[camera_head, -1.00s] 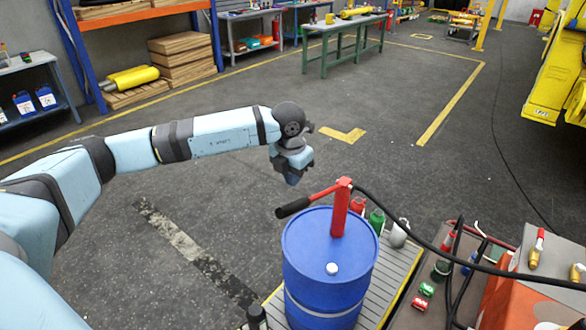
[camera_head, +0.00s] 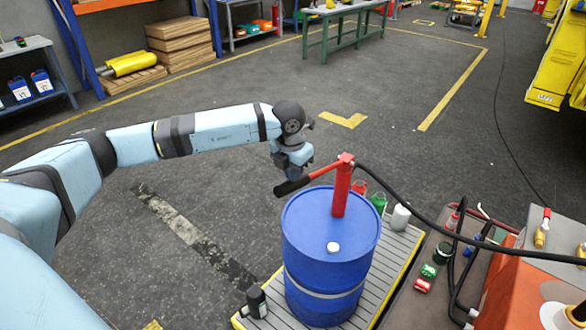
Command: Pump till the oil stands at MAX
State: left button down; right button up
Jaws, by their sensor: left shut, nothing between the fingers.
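A blue drum (camera_head: 322,265) stands upright on a slatted platform with a yellow edge. A red hand pump (camera_head: 341,188) rises from its lid, with a red lever that ends in a black grip (camera_head: 292,186) on the left. My left gripper (camera_head: 291,178) is shut, pointing down right at the black grip. It overlaps the grip in the picture; I cannot tell whether they touch. A black hose (camera_head: 430,222) runs from the pump to the right, to an orange machine (camera_head: 510,275). No oil gauge or MAX mark can be made out. My right gripper is not in view.
On the platform (camera_head: 397,262) behind the drum stand a red bottle (camera_head: 360,187), a green bottle (camera_head: 378,202) and a grey container (camera_head: 400,217). A black item (camera_head: 256,302) sits at the platform's front left. The floor left of the drum is clear.

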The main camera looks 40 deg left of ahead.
pick_arm(q)
notch_tip(320, 180, down, 14)
jog(key=b, duration=0.9)
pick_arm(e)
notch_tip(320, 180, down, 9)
pick_arm(q)
notch_tip(320, 180, up, 20)
jog(key=p, duration=1)
jog(key=shift+r, duration=0.15)
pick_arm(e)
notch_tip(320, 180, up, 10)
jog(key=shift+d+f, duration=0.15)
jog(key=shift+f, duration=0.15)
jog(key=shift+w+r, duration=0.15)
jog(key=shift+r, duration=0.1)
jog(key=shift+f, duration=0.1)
